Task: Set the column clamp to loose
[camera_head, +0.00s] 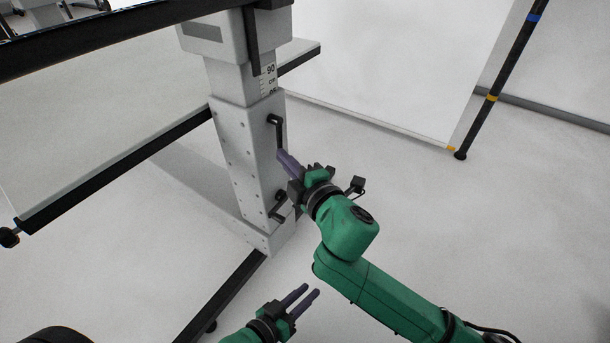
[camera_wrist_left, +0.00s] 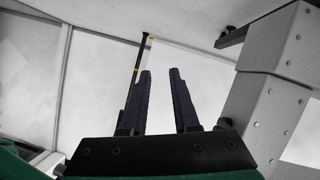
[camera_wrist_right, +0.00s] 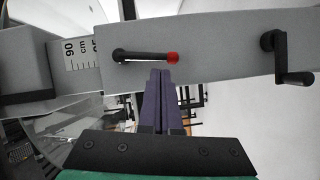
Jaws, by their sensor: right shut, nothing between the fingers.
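The column clamp is a black lever with a red tip (camera_wrist_right: 145,56), on the side of the grey column (camera_head: 245,165). In the head view the clamp lever (camera_head: 278,130) hangs down from its pivot; its red tip does not show there. My right gripper (camera_head: 283,157) is shut and empty, with its fingertips by the lever's lower end. In the right wrist view its fingertips (camera_wrist_right: 160,73) are just below the lever near the red tip; I cannot tell whether they touch. My left gripper (camera_head: 311,291) is open and empty, low in front of the column; its parted fingers show in the left wrist view (camera_wrist_left: 162,75).
A black crank handle (camera_head: 278,206) sits lower on the column. A centimetre scale (camera_head: 268,78) shows above the clamp. Black frame bars (camera_head: 120,170) run left of the column. A dark pole (camera_head: 492,90) stands at the right. The floor right of the column is open.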

